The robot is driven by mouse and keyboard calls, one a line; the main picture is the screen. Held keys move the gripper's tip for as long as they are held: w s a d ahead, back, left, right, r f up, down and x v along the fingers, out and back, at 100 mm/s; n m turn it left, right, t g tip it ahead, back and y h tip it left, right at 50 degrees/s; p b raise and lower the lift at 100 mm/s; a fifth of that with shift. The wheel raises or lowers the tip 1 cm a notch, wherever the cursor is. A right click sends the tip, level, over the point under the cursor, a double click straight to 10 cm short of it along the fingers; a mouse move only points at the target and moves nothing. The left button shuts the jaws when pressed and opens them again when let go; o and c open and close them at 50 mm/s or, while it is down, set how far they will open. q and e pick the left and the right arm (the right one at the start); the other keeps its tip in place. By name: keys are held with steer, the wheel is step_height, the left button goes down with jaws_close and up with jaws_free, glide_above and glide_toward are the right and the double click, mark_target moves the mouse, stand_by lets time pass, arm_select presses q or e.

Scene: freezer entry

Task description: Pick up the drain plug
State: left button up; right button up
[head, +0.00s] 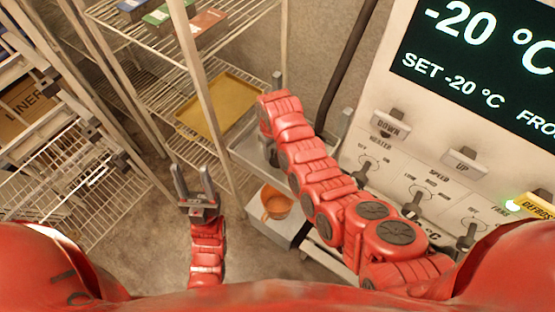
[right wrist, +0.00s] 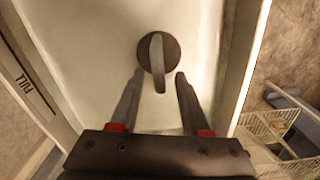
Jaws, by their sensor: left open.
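The drain plug (right wrist: 158,55), a dark round disc with a grey upright handle, sits in a pale, walled basin (right wrist: 85,35) in the right wrist view. My right gripper (right wrist: 159,76) is open, its two fingers apart and pointing toward the plug. The handle's near end shows between the fingertips; I cannot tell whether they touch it. In the head view my right arm covers the plug, and the right gripper is mostly hidden. My left gripper (head: 195,185) is open and empty in the head view, above the floor.
An orange bowl (head: 276,204) stands on a grey surface below the basin. Wire shelves with a yellow tray (head: 222,104) stand behind. A control panel (head: 425,160) with a -20 °C display is at right. A wire rack (head: 75,185) is at left.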

jaws_close()
steer(key=shift+r, duration=0.1)
stand_by(0.3)
